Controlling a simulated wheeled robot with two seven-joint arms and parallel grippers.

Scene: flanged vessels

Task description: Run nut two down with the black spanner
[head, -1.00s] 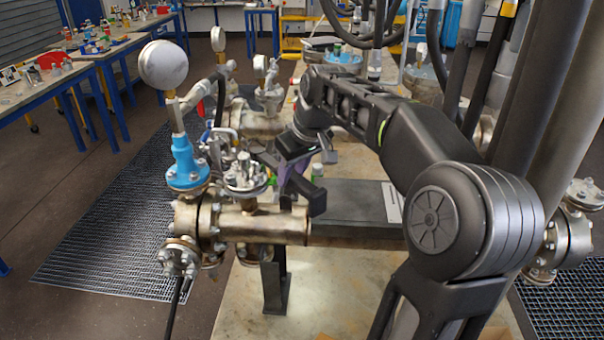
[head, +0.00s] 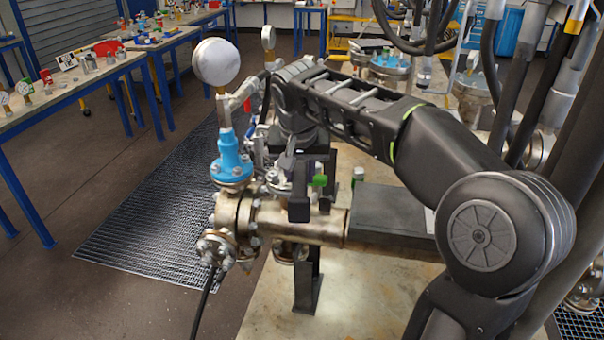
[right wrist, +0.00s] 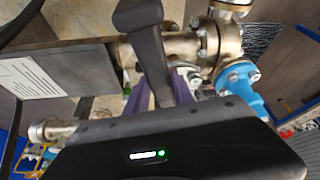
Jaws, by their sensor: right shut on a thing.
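My right gripper (head: 305,172) hangs over the near brass flanged vessel (head: 290,222), partly hidden by its own wrist. In the right wrist view its purple fingers (right wrist: 180,92) are shut on a dark bar, which looks like the black spanner (right wrist: 148,45). The same dark piece shows in the head view (head: 298,208) in front of the vessel's upper flange (head: 275,180). That flange and its nuts are mostly hidden, so I cannot tell which is nut two or whether the spanner touches it. My left gripper is not in view.
A blue valve (head: 231,158) with a white round gauge (head: 216,62) rises left of the gripper. A dark flat block (head: 392,212) lies along the vessel at right. Benches with loose items (head: 90,75) stand at the far left. Floor grating (head: 150,225) lies left.

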